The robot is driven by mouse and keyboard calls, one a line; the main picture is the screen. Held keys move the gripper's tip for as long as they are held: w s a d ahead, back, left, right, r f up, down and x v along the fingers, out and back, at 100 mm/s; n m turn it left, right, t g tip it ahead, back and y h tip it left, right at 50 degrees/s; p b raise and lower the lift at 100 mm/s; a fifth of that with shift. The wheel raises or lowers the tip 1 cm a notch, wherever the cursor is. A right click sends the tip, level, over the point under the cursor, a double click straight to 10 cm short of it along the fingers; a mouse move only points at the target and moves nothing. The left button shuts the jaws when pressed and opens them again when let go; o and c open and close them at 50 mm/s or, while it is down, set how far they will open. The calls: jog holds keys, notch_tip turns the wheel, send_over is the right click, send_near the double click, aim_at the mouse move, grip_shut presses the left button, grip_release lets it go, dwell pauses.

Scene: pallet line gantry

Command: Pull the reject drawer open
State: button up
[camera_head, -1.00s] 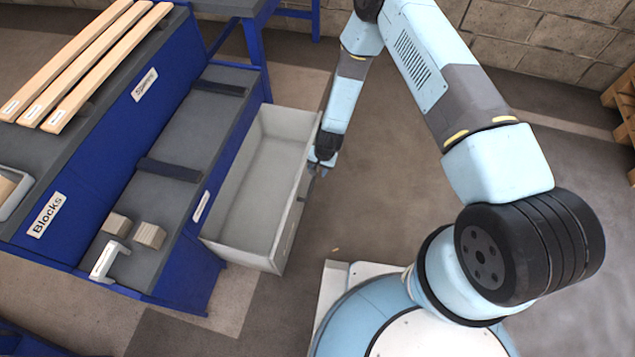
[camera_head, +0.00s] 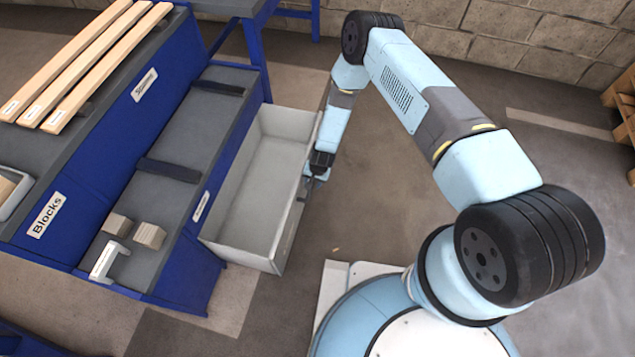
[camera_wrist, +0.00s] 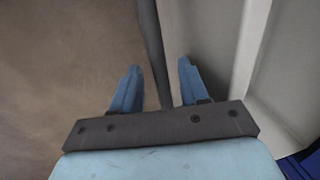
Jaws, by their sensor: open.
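The reject drawer (camera_head: 262,180) is a pale grey box that stands pulled out of the blue bench, its empty inside showing. In the wrist view its front panel and rim (camera_wrist: 251,50) run up the right side. A dark handle bar (camera_wrist: 152,50) runs along the front, apart from the panel. My gripper (camera_head: 310,184) is at the outer side of the drawer front. In the wrist view my gripper (camera_wrist: 158,84) is open, with one blue finger on each side of the bar's line. I cannot tell whether either finger touches the bar.
The blue bench (camera_head: 60,245) on the left carries two small wooden blocks (camera_head: 149,235), a white bracket-like piece (camera_head: 106,262) and long wooden slats (camera_head: 95,62). A brick wall (camera_head: 540,45) stands behind. The floor (camera_head: 390,215) right of the drawer is clear.

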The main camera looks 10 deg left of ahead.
jog(key=shift+c, duration=0.2)
grip_shut()
dwell(0.4)
